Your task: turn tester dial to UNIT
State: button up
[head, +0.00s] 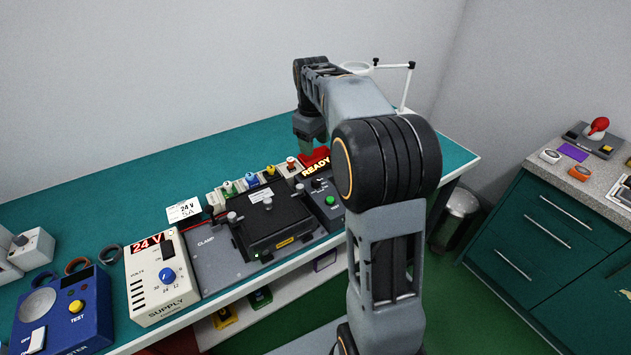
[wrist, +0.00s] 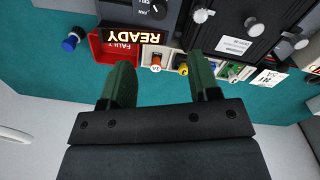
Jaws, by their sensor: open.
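A dark grey box with a black dial (head: 318,183) and a green button (head: 330,200) stands right of the clamp plate in the head view. My arm partly covers it. In the wrist view part of the dial (wrist: 157,10) shows at the top edge beside FAN and CELL lettering; its setting is not readable. A lit READY sign (head: 316,168) stands behind the box and shows upside down in the wrist view (wrist: 133,36). My gripper (wrist: 160,72) is open and empty, with green fingers apart. In the head view it hangs above the bench behind the sign.
A red FAULT bin (wrist: 106,48) sits by the sign. Several coloured connectors (head: 252,180) line up left of it. A 24 V supply (head: 157,279) with a blue knob and a blue TEST box (head: 65,313) stand further left. The green bench top (head: 130,188) behind is clear.

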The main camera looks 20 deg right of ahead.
aim_at(316, 180)
jog(key=f, duration=1.3)
jog(key=shift+w+d+f, duration=0.3)
jog(key=shift+d+f, duration=0.05)
jog(key=shift+f, duration=0.05)
jog(key=shift+c, duration=0.2)
jog(key=c, duration=0.9)
